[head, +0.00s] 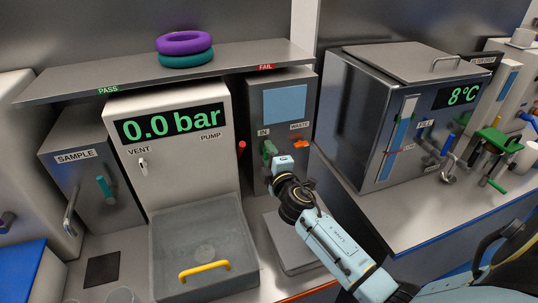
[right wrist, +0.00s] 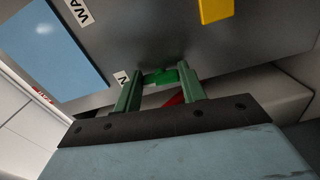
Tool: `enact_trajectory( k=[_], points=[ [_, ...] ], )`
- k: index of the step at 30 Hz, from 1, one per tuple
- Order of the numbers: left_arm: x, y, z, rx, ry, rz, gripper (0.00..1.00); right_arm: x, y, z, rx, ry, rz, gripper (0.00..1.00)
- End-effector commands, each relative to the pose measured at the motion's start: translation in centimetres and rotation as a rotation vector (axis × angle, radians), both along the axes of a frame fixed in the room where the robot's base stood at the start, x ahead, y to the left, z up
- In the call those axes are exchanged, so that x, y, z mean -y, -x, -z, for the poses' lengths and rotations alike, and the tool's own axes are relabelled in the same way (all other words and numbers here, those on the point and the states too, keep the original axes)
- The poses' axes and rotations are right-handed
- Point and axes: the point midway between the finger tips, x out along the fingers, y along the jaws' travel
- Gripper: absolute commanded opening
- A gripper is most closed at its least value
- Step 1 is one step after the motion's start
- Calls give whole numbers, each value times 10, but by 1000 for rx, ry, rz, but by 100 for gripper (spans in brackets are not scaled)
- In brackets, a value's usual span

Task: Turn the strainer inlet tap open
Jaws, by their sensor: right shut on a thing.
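The strainer is the grey box (head: 285,86) with a pale blue window and the labels IN and WASTE. Its inlet tap is the small green handle (right wrist: 160,77) under the IN label, seen between my fingers in the right wrist view. My right gripper (head: 269,150) reaches the front of the strainer below IN, and its green fingers are closed on the tap handle; it also shows in the right wrist view (right wrist: 161,88). The fingers partly hide the handle, so its angle is hard to tell in the head view. My left gripper is not in view.
The orange WASTE tap (head: 300,143) sits close to the right of my fingers. A red lever (head: 241,149) on the pump unit (head: 180,165) is close on the left. A shelf (head: 140,80) with PASS and FAIL labels runs above. A grey tray (head: 292,240) lies below.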

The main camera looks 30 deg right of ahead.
Motion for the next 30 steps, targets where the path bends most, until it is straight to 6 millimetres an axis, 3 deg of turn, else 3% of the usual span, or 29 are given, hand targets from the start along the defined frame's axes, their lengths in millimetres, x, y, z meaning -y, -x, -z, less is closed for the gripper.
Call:
enact_trajectory(
  k=[9,24,25,30],
  points=[
    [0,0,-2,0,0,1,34,0,0,0,-27,105,0,18],
    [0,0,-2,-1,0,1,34,0,0,0,-32,124,0,18],
    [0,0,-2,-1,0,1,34,0,0,0,-32,124,0,42],
    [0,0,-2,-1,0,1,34,0,0,0,-30,122,0,63]
  ],
)
